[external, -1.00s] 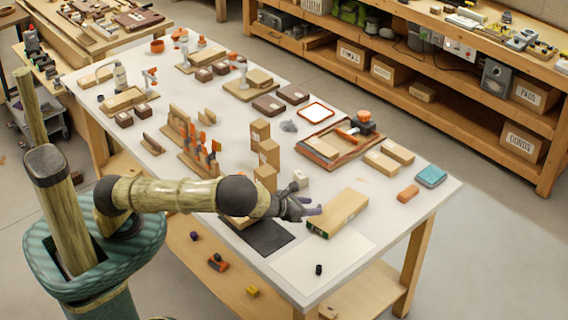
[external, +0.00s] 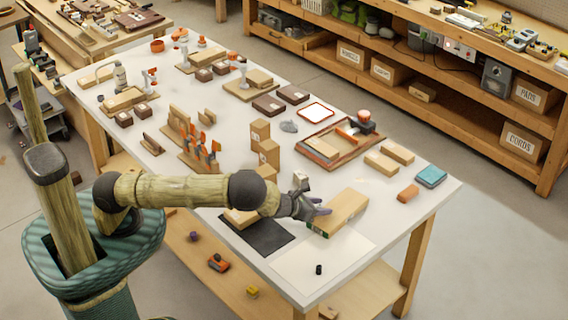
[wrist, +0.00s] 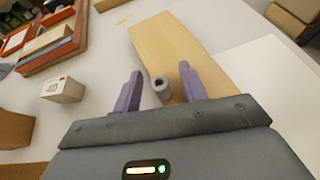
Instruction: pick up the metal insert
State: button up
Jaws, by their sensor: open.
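The metal insert (wrist: 161,88) is a small grey cylinder with a dark hole in its top. It appears upright between the two purple fingers of my gripper (wrist: 160,76) in the wrist view, next to a long pale wooden block (wrist: 172,42). Gaps show on both sides of it. My gripper (external: 316,210) is open in the external view, low beside the left end of the same block (external: 345,211). The insert cannot be made out there, where my gripper covers the spot.
A small white-faced block marked 40 (wrist: 62,89) stands left of my gripper. A dark mat (external: 262,237) lies below my wrist. A white sheet (external: 345,258) with a small black cylinder (external: 319,269) lies in front. Upright wooden blocks (external: 268,153) stand behind.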

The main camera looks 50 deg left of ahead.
aim_at(320, 205)
grip_shut()
jog(key=shift+r, duration=0.1)
notch_tip(320, 205, up, 10)
jog(key=shift+f+b, duration=0.1)
jog(key=shift+b, duration=0.25)
jog(key=shift+a, duration=0.1)
dwell(0.4)
